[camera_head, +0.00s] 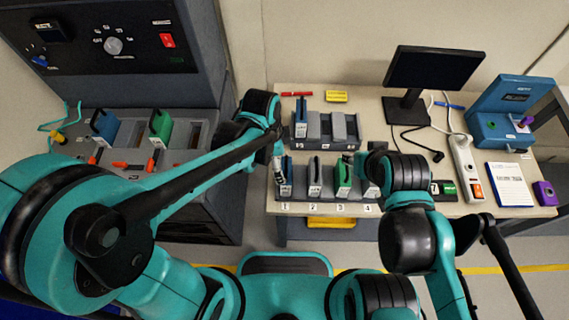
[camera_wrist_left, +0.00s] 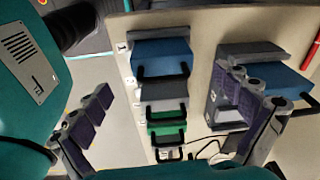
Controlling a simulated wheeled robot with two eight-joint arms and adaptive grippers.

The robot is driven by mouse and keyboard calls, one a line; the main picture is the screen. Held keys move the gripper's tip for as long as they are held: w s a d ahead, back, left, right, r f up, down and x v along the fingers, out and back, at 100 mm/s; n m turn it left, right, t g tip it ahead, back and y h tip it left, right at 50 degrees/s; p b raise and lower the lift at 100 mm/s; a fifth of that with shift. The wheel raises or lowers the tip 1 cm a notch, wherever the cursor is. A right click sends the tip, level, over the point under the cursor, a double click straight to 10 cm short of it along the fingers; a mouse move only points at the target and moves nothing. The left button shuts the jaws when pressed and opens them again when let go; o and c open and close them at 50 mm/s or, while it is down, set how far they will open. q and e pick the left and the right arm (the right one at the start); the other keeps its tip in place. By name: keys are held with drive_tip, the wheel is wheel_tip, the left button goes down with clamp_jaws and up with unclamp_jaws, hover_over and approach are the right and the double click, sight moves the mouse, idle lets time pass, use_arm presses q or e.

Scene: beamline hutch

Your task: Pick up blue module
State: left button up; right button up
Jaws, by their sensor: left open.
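A blue module (camera_head: 285,176) with a black handle stands in slot 1 of the front rack (camera_head: 325,195) on the table. It also shows in the left wrist view (camera_wrist_left: 162,55). A second blue module (camera_head: 301,112) stands in the left slot of the rear rack, also seen in the left wrist view (camera_wrist_left: 275,74). A third blue module (camera_head: 104,126) is in the left cabinet. My left gripper (camera_head: 278,162) is open and empty above slot 1; its spread fingers show in the left wrist view (camera_wrist_left: 165,95).
A grey module (camera_head: 315,178) and a green module (camera_head: 343,178) stand in slots 2 and 3. A monitor (camera_head: 434,70), a power strip (camera_head: 466,170), a blue instrument (camera_head: 503,115) and a clipboard (camera_head: 509,185) occupy the table's right side. The cabinet (camera_head: 222,200) stands left, across a gap.

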use_arm(q)
drive_tip(key=shift+w+d+f+m, duration=0.2)
drive_tip(key=shift+d+f+m, duration=0.25)
drive_tip(key=shift+m, duration=0.15)
drive_tip(key=shift+d+f, duration=0.15)
drive_tip(key=shift+f, duration=0.1)
drive_tip(key=shift+s+d+f+b, duration=0.15)
drive_tip(key=shift+f+b, duration=0.3)
drive_tip(key=shift+f, duration=0.5)
drive_tip(key=f+b, duration=0.1)
drive_tip(key=f, duration=0.2)
drive_tip(key=d+f+b, duration=0.1)
drive_tip(key=f, duration=0.1)
drive_tip(key=shift+w+f+b, duration=0.3)
drive_tip(key=shift+b, duration=0.05)
drive_tip(key=shift+r, duration=0.1)
drive_tip(key=c, duration=1.1)
